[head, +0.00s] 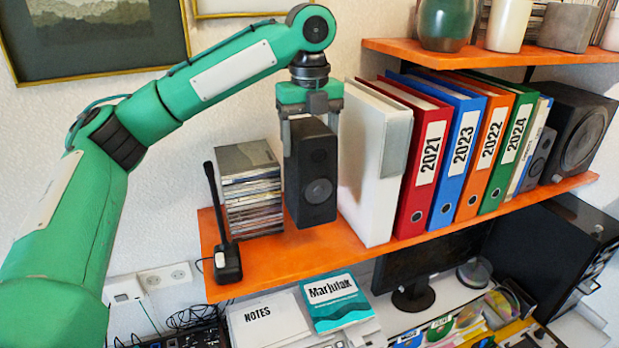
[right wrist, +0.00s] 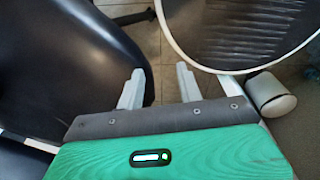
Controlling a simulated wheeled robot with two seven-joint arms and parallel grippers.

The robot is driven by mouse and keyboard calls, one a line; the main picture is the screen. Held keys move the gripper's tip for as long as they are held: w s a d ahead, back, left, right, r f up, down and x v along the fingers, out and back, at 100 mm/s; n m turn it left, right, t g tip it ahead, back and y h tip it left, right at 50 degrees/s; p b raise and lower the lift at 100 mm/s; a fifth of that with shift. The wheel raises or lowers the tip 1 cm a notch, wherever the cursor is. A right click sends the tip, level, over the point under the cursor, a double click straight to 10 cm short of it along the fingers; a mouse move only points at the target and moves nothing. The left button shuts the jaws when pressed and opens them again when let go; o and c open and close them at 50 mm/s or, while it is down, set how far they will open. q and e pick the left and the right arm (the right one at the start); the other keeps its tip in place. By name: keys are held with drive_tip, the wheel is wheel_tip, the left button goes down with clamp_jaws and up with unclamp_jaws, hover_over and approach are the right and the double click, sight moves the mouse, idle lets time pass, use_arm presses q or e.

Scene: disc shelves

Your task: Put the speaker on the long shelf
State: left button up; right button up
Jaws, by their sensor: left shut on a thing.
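A black speaker (head: 318,178) is held upright in my left gripper (head: 310,124), whose fingers are shut on its upper part. The speaker is at the long orange shelf (head: 283,262), between a stack of CDs and a white binder. Its bottom is close to the shelf board; I cannot tell whether it touches. In the right wrist view, my right gripper (right wrist: 160,88) is open and empty, with its two fingers apart.
The CD stack (head: 252,192) and a black microphone (head: 224,240) stand left of the speaker. The white binder (head: 372,165) and several coloured binders (head: 425,165) stand to its right. Another speaker (head: 578,135) is at the far right. An upper shelf (head: 470,57) holds pots.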

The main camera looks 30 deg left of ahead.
sight(310, 126)
use_arm(q)
drive_tip(key=shift+f, duration=4.3)
drive_tip(key=o, duration=1.8)
drive_tip(key=shift+s+f, duration=0.1)
drive_tip(key=shift+o, duration=0.2)
wheel_tip(310, 126, up, 12)
drive_tip(key=shift+r, duration=0.15)
